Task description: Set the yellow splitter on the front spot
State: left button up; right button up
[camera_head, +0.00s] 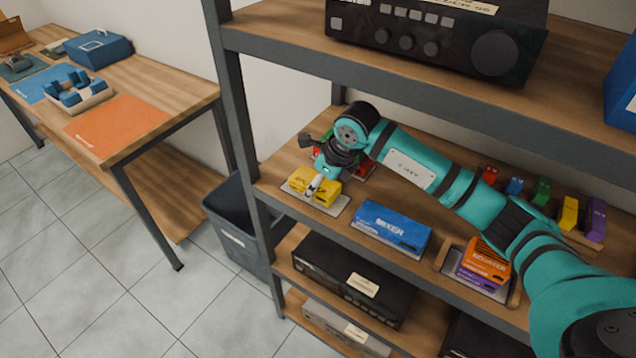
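A yellow block-like thing (326,193), which looks like the yellow splitter, sits on a light grey plate (338,209) at the front left of the middle shelf. The plate's front rim shows; I cannot tell whether it is the front spot. My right arm reaches in from the right, and its gripper (315,186) is down at the yellow thing, overlapping its middle. The fingers are small and partly hidden, so I cannot tell whether they are closed on it. Red and green things (362,167) show partly behind the gripper. My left gripper is out of view.
A blue mixer box (392,228) and a tray (513,291) with an orange box (486,257) over a purple one stand to the right. Several coloured pieces (543,190) line the shelf's back right. A shelf board and upright (240,120) bound the space. A bin (235,225) stands left.

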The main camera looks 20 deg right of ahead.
jog(key=shift+f, duration=0.3)
dwell(0.4)
jog(key=o, duration=1.4)
jog(key=shift+c, duration=0.2)
jog(key=shift+s+d+r, duration=0.1)
jog(key=shift+r, duration=0.25)
jog(key=v, duration=0.6)
jog(key=shift+s+d+r, duration=0.1)
jog(key=shift+s+r, duration=0.1)
jog(key=shift+r, duration=0.15)
jog(key=shift+f, duration=0.1)
